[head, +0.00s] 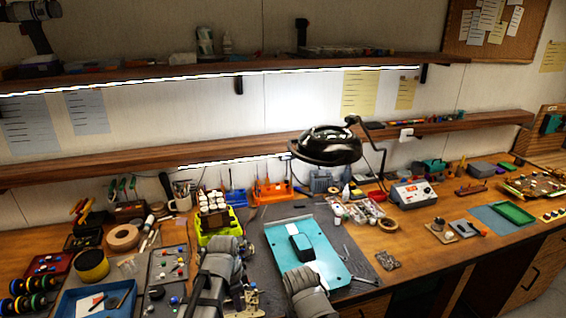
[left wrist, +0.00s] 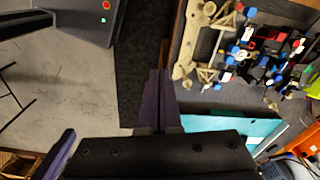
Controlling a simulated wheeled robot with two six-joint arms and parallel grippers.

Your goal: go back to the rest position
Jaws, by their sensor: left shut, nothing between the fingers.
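My left gripper (left wrist: 159,76) shows in the left wrist view with its two dark fingers together and nothing between them. It is over the front edge of the bench, beside a dark mat edge and the floor. In the head view, my grey arm links rise at the bottom centre, in front of the teal tray (head: 342,262). My right gripper's fingers cannot be made out.
A beige chassis part (left wrist: 187,45) and several red, white and blue pieces lie right of my left gripper. A blue bin (head: 75,302), yellow-green rack (head: 213,238) and power supply (head: 413,195) stand on the bench. Bare wood (head: 415,250) shows right of the mat.

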